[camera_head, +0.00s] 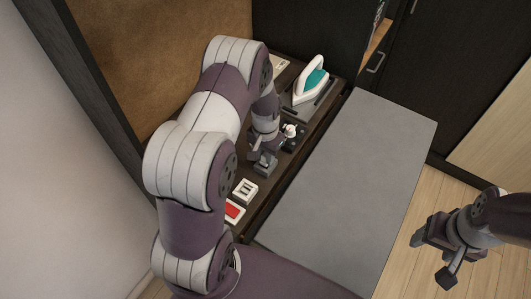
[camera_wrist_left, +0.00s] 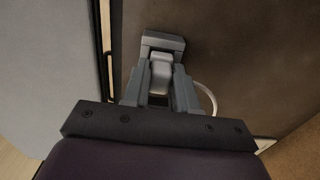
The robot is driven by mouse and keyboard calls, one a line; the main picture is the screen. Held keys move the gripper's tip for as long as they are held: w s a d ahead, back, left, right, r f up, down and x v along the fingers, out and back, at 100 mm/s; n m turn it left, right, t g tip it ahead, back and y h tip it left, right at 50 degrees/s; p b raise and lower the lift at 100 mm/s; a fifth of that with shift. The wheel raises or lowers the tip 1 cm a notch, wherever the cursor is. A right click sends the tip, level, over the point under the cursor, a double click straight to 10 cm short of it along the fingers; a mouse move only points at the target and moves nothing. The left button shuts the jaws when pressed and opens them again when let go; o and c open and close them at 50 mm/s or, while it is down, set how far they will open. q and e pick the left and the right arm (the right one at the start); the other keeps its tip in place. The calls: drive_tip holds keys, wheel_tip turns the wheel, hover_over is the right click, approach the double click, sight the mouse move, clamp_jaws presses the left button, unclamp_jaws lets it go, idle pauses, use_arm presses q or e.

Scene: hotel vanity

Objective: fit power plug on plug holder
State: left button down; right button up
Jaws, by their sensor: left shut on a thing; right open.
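My left gripper (camera_head: 262,165) is low over the dark shelf, just behind a white square piece with dark slots (camera_head: 245,189). In the left wrist view the fingers (camera_wrist_left: 161,88) are shut on a pale grey plug (camera_wrist_left: 160,72). A white cord (camera_wrist_left: 208,97) curves out to the right of the fingers. A dark grey block lies at the fingertips; I cannot tell whether it is the plug holder or part of the gripper. I cannot clearly pick out the plug holder. My right gripper (camera_head: 433,259) is open and empty above the floor at the right.
An iron (camera_head: 312,82) with a teal and white body stands at the back of the shelf. A small black and white object (camera_head: 291,132) is beside my left wrist. A red and white item (camera_head: 233,211) lies in front. The grey tabletop (camera_head: 350,190) is bare.

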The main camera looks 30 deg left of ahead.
sight(265, 154)
use_arm(q)
drive_tip(key=shift+f+b, duration=0.45)
drive_tip(key=shift+f, duration=0.2)
drive_tip(key=c, duration=0.8)
unclamp_jaws()
wheel_tip(265, 154, up, 13)
drive_tip(key=b, duration=0.2)
drive_tip(key=shift+f, duration=0.15)
drive_tip(key=s+d+r, duration=0.1)
drive_tip(key=s+d, duration=0.3)
drive_tip(key=s, duration=0.2)
drive_tip(key=s+d+r+t, duration=0.1)
drive_tip(key=s+d, duration=0.3)
drive_tip(key=s, duration=0.3)
drive_tip(key=shift+s+r+n, duration=0.2)
drive_tip(key=shift+r+n, duration=0.1)
drive_tip(key=shift+r, duration=0.05)
